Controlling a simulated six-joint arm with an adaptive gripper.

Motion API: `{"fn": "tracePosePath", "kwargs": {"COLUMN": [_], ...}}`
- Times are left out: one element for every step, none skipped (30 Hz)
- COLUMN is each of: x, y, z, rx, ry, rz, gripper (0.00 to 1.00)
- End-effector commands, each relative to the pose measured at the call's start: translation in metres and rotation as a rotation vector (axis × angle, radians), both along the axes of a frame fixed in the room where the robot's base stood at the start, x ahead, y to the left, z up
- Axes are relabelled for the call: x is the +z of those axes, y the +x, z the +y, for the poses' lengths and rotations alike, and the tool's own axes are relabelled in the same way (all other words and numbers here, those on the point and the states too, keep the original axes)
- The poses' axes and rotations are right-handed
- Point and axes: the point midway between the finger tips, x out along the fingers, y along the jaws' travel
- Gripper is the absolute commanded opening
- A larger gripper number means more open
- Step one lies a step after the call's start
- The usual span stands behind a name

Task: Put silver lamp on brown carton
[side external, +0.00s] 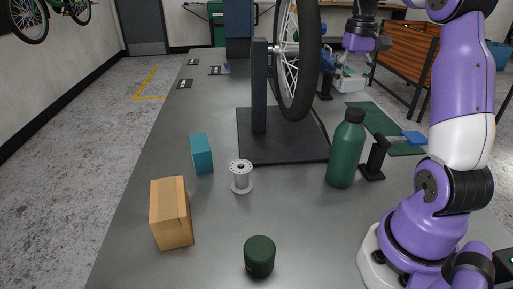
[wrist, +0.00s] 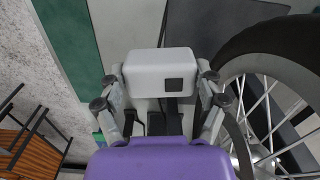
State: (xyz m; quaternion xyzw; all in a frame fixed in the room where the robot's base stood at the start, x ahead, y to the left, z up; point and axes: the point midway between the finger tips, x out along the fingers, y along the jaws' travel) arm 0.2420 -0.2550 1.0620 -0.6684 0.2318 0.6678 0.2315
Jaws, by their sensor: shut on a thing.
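The silver lamp (wrist: 147,66), a pale rounded block with a dark square on its face, is between the fingers of my gripper (wrist: 160,82) in the wrist view. The fingers are shut on its two sides. In the side external view my gripper is at the back right, beside the bicycle wheel; the lamp is too small there to make out clearly. The brown carton (side external: 171,214) stands upright on the grey bench at the front left, far from my gripper. Its top is bare.
A teal box (side external: 202,154), a silver spool (side external: 240,177), a dark green canister (side external: 259,256) and a green bottle (side external: 346,150) stand on the bench. The bicycle wheel (side external: 297,60) on its black stand (side external: 259,100) rises between my gripper and the bench's left side.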

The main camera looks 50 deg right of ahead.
Motion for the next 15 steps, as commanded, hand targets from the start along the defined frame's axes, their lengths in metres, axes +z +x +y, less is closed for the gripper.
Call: {"fn": "tracePosePath", "kwargs": {"x": [0.019, 0.027, 0.035, 0.04, 0.044, 0.048, 0.05, 0.053, 0.055, 0.057, 0.058, 0.06, 0.061, 0.062, 0.063], "y": [-0.001, -0.003, -0.006, -0.009, -0.011, -0.015, -0.017, -0.019, -0.022, -0.025, -0.027, -0.031, -0.033, -0.035, -0.038], "z": [0.024, 0.036, 0.051, 0.06, 0.068, 0.078, 0.084, 0.09, 0.097, 0.103, 0.108, 0.114, 0.119, 0.124, 0.132], "rx": [-0.005, -0.013, -0.024, -0.031, -0.039, -0.046, -0.051, -0.056, -0.062, -0.065, -0.07, -0.074, -0.078, -0.08, -0.081], "ry": [-0.006, -0.004, -0.004, -0.002, -0.002, -0.002, -0.001, -0.001, -0.001, -0.001, -0.001, 0.0, -0.001, -0.001, 0.0], "rz": [-0.006, -0.005, -0.005, -0.003, -0.003, -0.002, -0.001, -0.002, -0.002, -0.002, -0.001, 0.0, -0.002, -0.001, -0.002], "gripper": [0.36, 0.36, 0.36, 0.36, 0.36, 0.36, 0.36, 0.36, 0.36, 0.36, 0.36, 0.36, 0.36, 0.36, 0.36]}}
